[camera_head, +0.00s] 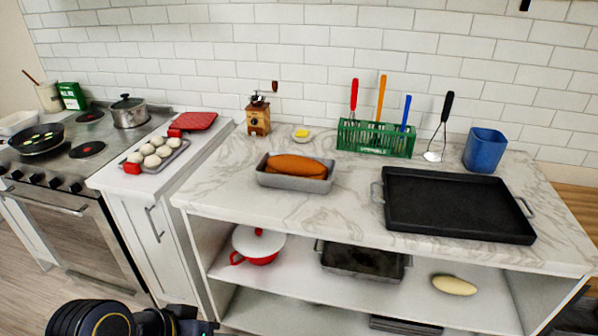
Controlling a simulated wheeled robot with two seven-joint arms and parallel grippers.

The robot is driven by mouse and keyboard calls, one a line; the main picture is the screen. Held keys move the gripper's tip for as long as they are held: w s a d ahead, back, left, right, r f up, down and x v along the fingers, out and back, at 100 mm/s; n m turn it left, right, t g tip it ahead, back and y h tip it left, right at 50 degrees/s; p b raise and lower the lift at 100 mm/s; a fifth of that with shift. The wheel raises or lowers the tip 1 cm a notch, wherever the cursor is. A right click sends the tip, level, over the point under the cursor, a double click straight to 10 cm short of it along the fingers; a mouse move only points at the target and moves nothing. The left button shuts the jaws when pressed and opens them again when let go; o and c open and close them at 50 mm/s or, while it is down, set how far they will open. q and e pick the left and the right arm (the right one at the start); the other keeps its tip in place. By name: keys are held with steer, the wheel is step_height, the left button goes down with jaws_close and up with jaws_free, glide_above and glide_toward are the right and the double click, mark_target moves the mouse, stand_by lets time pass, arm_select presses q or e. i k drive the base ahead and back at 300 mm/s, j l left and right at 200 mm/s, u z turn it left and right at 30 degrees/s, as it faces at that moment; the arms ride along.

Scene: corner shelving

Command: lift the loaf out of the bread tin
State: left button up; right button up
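The brown loaf (296,165) lies in the grey bread tin (294,183) on the marble counter, left of centre. Its top rises above the rim, and its lower part is hidden inside the tin. A dark part of my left arm shows at the bottom left edge of the view, below the counter and well apart from the tin. I cannot make out its gripper fingers. My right gripper is not in view.
A black tray (458,205) lies right of the tin. Behind stand a wooden grinder (258,117), a green utensil rack (376,139) and a blue container (485,150). Marble counter (350,205) is bare between tin and tray. A red-and-white pot (258,246) sits on the shelf below.

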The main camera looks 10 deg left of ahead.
mark_target(287, 164)
steer(key=i+j, duration=0.2)
steer(key=j, duration=0.25)
steer(key=i+j, duration=0.2)
steer(key=j, duration=0.2)
steer(key=i+j+u, duration=0.1)
steer(key=j, duration=0.35)
steer(key=i+j, duration=0.35)
steer(key=i+j+u, duration=0.1)
steer(key=j, duration=0.4)
steer(key=i+j, duration=0.35)
